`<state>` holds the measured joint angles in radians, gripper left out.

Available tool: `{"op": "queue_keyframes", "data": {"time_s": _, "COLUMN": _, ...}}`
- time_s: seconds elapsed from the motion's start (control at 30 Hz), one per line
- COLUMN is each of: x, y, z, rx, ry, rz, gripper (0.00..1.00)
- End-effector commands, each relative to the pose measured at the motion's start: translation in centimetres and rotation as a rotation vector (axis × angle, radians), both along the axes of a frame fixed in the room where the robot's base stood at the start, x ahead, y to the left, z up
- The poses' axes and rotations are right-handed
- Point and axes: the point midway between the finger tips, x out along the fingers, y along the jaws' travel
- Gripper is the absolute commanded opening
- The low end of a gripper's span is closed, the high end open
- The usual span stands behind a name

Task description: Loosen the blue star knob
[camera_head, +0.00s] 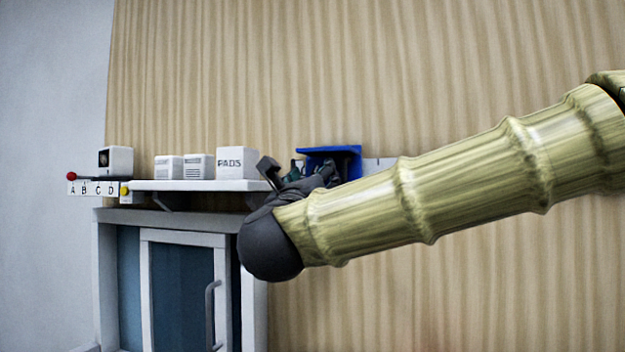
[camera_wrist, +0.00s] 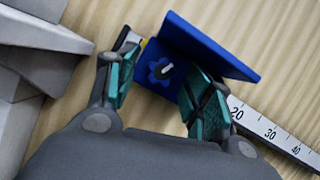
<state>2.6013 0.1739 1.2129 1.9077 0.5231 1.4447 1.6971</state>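The blue star knob (camera_wrist: 160,71) shows in the wrist view on the face of a blue bracket (camera_wrist: 207,46), with a grey stud end at its middle. My gripper (camera_wrist: 158,92) is open, its two teal-padded fingers apart on either side of the knob. I cannot tell whether either finger touches it. In the head view the blue bracket (camera_head: 337,151) stands at the right end of the shelf, and my gripper (camera_head: 299,169) is right in front of it.
A white scale (camera_wrist: 272,130) with numbers runs right from the bracket. A white shelf (camera_head: 190,185) holds small white boxes (camera_head: 183,167) and a PADS box (camera_head: 237,163). A lettered strip (camera_head: 92,188) with a red ball is at the left. A glass-door cabinet (camera_head: 180,290) stands below.

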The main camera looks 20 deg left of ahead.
Motion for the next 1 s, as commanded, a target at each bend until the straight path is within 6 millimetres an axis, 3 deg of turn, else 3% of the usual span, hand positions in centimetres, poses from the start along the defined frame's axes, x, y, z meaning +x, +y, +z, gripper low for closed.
{"op": "queue_keyframes", "data": {"time_s": 0.33, "x": -1.3, "y": -0.1, "z": -0.4, "rx": 0.001, "ry": -0.001, "rz": 0.001, "gripper": 0.51}}
{"op": "queue_keyframes", "data": {"time_s": 0.8, "x": -8.7, "y": -0.7, "z": -3.4, "rx": 0.0, "ry": -0.001, "rz": 0.001, "gripper": 0.51}}
{"op": "queue_keyframes", "data": {"time_s": 1.0, "x": -10.6, "y": -0.8, "z": -4.2, "rx": 0.0, "ry": 0.0, "rz": 0.001, "gripper": 0.51}}
